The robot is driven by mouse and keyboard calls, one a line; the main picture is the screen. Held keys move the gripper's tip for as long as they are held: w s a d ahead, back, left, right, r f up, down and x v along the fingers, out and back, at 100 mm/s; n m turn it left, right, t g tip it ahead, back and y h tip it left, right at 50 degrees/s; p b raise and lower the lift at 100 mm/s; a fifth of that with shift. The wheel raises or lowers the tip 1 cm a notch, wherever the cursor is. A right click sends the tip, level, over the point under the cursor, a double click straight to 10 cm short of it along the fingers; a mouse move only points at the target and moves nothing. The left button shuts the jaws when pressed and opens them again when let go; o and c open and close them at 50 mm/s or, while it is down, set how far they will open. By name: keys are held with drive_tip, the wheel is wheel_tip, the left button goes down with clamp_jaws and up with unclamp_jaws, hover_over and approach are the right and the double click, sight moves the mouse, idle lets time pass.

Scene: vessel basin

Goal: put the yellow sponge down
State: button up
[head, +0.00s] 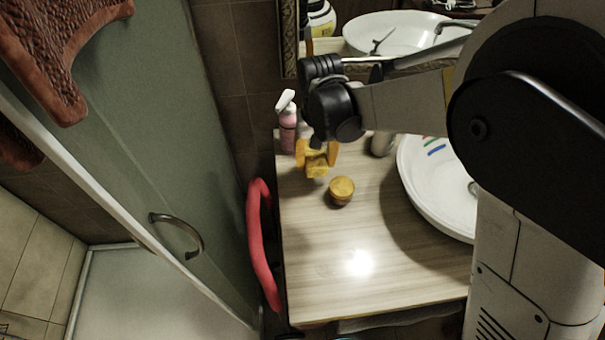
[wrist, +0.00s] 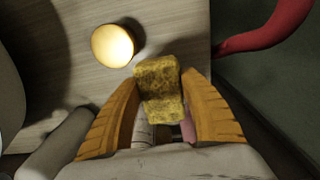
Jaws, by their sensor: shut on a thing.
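The yellow sponge (wrist: 158,88) is a rough, mottled yellow block between the two orange fingers of my gripper (wrist: 165,112) in the wrist view. My gripper is shut on it. In the head view my gripper (head: 317,155) hangs over the back left part of the wooden counter (head: 375,225), with the sponge (head: 317,167) showing at its fingertips. I cannot tell whether the sponge touches the counter. Part of the sponge is hidden by the fingers.
A round yellow-topped jar (head: 341,190) stands close in front of the gripper; it also shows in the wrist view (wrist: 112,46). A pink spray bottle (head: 287,125) stands behind left. A white basin (head: 425,185) is right. A red curved bar (head: 260,245) runs along the left edge. The front counter is clear.

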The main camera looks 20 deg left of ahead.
sight(301, 180)
drive_tip(key=a, duration=0.1)
drive_tip(key=a+f, duration=0.2)
drive_tip(key=shift+s+a+f+b, duration=0.15)
drive_tip(key=shift+s+a+b, duration=0.15)
drive_tip(key=shift+s+b, duration=0.05)
wheel_tip(301, 180, down, 4)
drive_tip(key=shift+f+b, duration=0.1)
drive_tip(key=shift+b, duration=0.8)
drive_tip(key=o, duration=1.2)
